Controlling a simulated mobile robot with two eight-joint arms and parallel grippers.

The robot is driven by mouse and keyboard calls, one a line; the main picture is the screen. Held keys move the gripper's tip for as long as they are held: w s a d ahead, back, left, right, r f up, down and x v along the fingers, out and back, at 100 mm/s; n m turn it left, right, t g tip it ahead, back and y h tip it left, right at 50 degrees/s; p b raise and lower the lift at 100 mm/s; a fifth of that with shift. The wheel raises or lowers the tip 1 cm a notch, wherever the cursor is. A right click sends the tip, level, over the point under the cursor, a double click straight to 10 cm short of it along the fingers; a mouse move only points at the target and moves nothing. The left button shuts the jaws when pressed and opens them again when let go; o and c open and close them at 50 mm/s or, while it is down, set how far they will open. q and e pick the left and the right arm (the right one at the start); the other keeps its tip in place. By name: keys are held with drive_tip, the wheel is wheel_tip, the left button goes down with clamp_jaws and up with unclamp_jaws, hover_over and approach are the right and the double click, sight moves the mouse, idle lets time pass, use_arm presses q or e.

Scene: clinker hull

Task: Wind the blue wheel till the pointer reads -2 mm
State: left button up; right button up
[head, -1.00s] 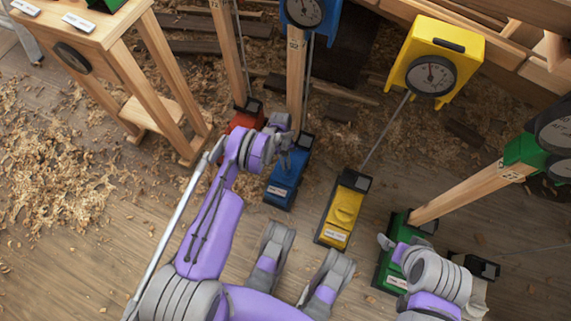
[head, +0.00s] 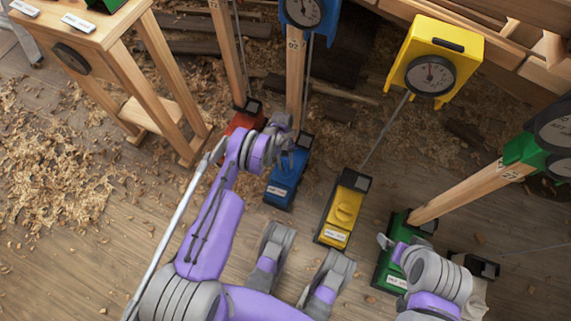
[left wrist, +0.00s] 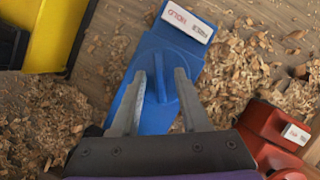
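The blue unit (head: 284,185) sits on the floor at the foot of a wooden post. In the left wrist view its raised blue wheel grip (left wrist: 161,88) stands between the two fingers of my left gripper (left wrist: 160,76). The fingers are apart, with a gap visible beside the grip. My left gripper (head: 287,158) covers the wheel in the head view. The blue dial (head: 302,11) is at the top edge, partly cut off, and its reading is too small to tell. My right gripper (head: 384,241) is by the green unit; its fingers are unclear.
A red unit (head: 244,119) stands close left of the blue one, and a yellow unit (head: 343,212) to its right. The green unit (head: 388,266) is farther right. A wooden stand (head: 110,45) is at the upper left. Wood shavings cover much of the floor.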

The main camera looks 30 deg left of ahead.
sight(285, 165)
use_arm(q)
wheel_tip(285, 165, up, 10)
drive_tip(key=p, duration=0.2)
drive_tip(key=shift+p, duration=0.35)
use_arm(e)
drive_tip(key=shift+v, duration=1.05)
use_arm(q)
drive_tip(key=shift+r, duration=0.1)
use_arm(e)
drive_tip(key=shift+w+r, duration=0.1)
drive_tip(key=shift+w, duration=0.1)
